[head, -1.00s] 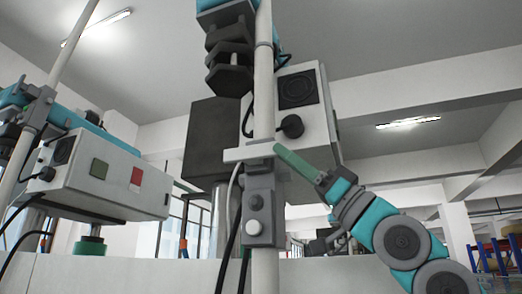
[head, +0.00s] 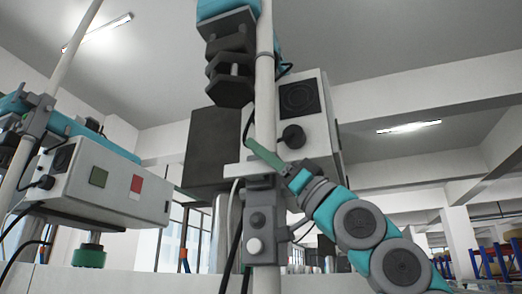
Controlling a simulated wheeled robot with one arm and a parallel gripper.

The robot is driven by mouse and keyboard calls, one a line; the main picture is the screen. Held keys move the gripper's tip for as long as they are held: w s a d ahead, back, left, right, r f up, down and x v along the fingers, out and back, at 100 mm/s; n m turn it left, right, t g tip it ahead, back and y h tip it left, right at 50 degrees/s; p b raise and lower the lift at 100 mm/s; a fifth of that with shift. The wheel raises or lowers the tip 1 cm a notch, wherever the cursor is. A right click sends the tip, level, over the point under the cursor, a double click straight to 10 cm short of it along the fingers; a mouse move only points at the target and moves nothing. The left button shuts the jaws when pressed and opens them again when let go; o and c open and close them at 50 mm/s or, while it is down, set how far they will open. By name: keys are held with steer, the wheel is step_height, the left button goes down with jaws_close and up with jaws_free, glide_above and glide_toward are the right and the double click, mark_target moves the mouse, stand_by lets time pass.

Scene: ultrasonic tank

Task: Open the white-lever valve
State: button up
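No part can be named with certainty as the white-lever valve. A grey block with a dark knob and a white round knob (head: 254,246) is mounted on a white upright pole (head: 265,90). A pale flat bar (head: 241,170) sticks out to the left just above this block. My gripper (head: 252,145) reaches in from the lower right, its green fingers pointing up and left across the pole, above the bar. Contact with the pole or bar cannot be judged. The fingers overlap into one strip, so their opening is hidden, and nothing is visibly held.
A light box with a dark round dial (head: 300,98) stands behind the pole. A white box with green and red panels (head: 105,185) is at left, beside another slanting pole. Dark cables (head: 234,250) hang by the pole. A pale wall or edge runs along the bottom.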

jaws_close()
steer(key=shift+r+p, duration=0.25)
steer(key=shift+p, duration=0.5)
steer(key=shift+a+h+p, duration=0.1)
steer(key=shift+h+p, duration=0.25)
steer(key=shift+h, duration=0.05)
steer(key=p, duration=0.2)
steer(key=h+p, duration=0.1)
steer(key=p, duration=0.1)
steer(key=shift+w+a+r+g+h, duration=0.1)
steer(key=shift+a+r+g+h, duration=0.2)
steer(key=shift+r+g, duration=0.1)
steer(key=h+p, duration=0.2)
steer(key=p, duration=0.1)
steer(key=shift+w+a+f+g, duration=0.1)
steer(key=shift+a+f+g, duration=0.15)
steer(key=shift+g, duration=0.15)
steer(key=shift+a+f+g+h+p, duration=0.1)
steer(key=shift+a+g+h+p, duration=0.25)
steer(key=shift+h, duration=0.55)
steer(key=shift+w+f+h, duration=0.1)
steer(key=shift+w+h, duration=0.1)
steer(key=shift+h, duration=0.3)
